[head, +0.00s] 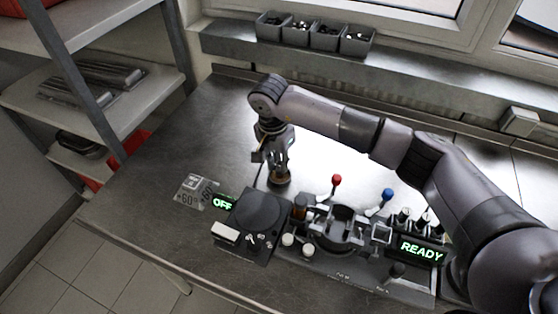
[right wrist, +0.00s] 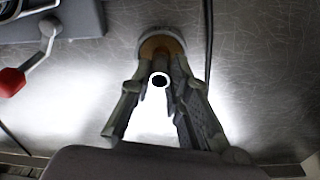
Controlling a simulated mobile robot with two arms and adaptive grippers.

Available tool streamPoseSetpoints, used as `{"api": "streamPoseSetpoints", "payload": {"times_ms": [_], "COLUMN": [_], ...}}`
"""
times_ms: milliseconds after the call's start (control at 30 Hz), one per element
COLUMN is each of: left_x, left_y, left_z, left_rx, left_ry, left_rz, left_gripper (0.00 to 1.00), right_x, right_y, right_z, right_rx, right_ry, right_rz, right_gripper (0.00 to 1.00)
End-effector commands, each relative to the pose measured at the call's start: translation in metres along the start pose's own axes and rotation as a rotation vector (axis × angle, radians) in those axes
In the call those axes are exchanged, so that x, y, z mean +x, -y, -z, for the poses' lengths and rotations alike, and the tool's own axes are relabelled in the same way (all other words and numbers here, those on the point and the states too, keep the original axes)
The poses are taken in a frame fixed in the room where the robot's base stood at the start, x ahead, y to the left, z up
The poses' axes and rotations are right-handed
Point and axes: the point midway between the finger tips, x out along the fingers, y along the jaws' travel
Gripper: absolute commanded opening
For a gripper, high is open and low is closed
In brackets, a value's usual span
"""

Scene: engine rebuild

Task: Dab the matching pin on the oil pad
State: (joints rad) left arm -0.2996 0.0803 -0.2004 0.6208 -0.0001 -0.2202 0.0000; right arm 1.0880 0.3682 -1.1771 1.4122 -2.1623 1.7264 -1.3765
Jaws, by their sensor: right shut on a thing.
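The oil pad (head: 279,183) is a round, amber-brown pad in a low round dish on the steel bench. It also shows in the right wrist view (right wrist: 151,46), beyond the fingertips. My right gripper (head: 278,167) points down over the pad. Its fingers are shut on a small dark hollow pin (right wrist: 160,79), whose pale ring-shaped end faces the wrist camera. The pin's far end overlaps the pad in the picture; I cannot tell whether it touches. My left gripper is not in view.
A clamp station with red (head: 337,180) and blue (head: 387,194) knobbed levers and a READY display (head: 423,250) is to the right.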

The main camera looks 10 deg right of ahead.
Motion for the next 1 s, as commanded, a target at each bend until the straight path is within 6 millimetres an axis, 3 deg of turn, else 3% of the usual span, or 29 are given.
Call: {"api": "streamPoseSetpoints", "payload": {"times_ms": [1000], "left_x": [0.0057], "left_y": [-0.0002], "left_z": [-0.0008], "left_rx": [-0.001], "left_ry": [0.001], "left_rz": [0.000], "left_gripper": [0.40], "right_x": [0.0024], "right_y": [-0.0007], "right_z": [-0.0008], "right_rx": [-0.001], "right_ry": [0.001], "right_rz": [-0.003], "right_gripper": [0.00]}}
